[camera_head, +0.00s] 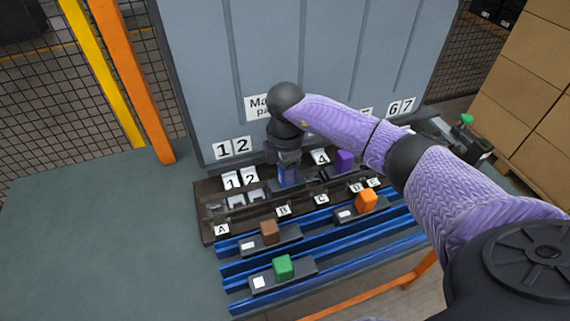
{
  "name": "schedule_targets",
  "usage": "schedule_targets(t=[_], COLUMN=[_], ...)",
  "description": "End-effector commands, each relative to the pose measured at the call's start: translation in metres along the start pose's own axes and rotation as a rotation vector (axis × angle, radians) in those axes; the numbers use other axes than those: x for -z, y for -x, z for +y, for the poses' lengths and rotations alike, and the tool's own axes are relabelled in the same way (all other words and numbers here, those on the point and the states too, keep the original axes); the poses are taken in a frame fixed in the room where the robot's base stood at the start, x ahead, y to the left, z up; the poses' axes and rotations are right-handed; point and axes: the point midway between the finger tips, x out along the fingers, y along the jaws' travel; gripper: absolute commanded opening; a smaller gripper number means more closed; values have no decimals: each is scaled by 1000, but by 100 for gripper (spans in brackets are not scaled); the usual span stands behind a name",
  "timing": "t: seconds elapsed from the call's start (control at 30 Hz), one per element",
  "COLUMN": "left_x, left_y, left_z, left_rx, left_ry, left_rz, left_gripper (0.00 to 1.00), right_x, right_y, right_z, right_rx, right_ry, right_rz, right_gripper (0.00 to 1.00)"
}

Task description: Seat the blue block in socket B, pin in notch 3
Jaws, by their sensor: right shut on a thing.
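My right gripper (289,170) points down over the dark socket rack and is shut on the blue block (289,178), which shows only as a narrow blue face between the fingers. The block is behind the label B (283,210), in the area of socket B. The socket itself is mostly hidden by the gripper and the block's dark base. I cannot tell whether the block is seated or hovering, and the pin and notch 3 cannot be made out. My left gripper is not in view.
A brown block (269,231), a green block (283,267) and an orange block (366,200) stand on dark bases on blue rails in front. A purple block (344,160) is close right of the gripper. A grey panel (220,80) rises behind. The table's left (90,230) is clear.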

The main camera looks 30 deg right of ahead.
Motion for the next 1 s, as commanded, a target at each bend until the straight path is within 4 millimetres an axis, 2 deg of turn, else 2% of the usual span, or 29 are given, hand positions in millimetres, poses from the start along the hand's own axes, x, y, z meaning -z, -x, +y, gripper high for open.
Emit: schedule_targets(t=[0.1,0.37,0.4,0.57,0.6,0.83,0.93,1.0], left_x=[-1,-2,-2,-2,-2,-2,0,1], left_y=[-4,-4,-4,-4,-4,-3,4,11], left_z=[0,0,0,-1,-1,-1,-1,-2], left_rx=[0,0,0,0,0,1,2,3], left_ry=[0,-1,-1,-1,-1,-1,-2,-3], left_rz=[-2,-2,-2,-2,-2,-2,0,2], left_gripper=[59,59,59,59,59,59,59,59], right_x=[0,0,0,0,0,0,0,0], right_y=[-8,-8,-8,-8,-8,-6,12,32], right_z=[0,0,0,0,0,0,1,1], right_rx=[-1,-2,-2,-1,-1,-1,-4,-6], right_ry=[0,0,0,0,0,0,0,1], right_rz=[1,1,1,1,1,0,0,1], right_gripper=[0,0,51,85,88,88,88,88])
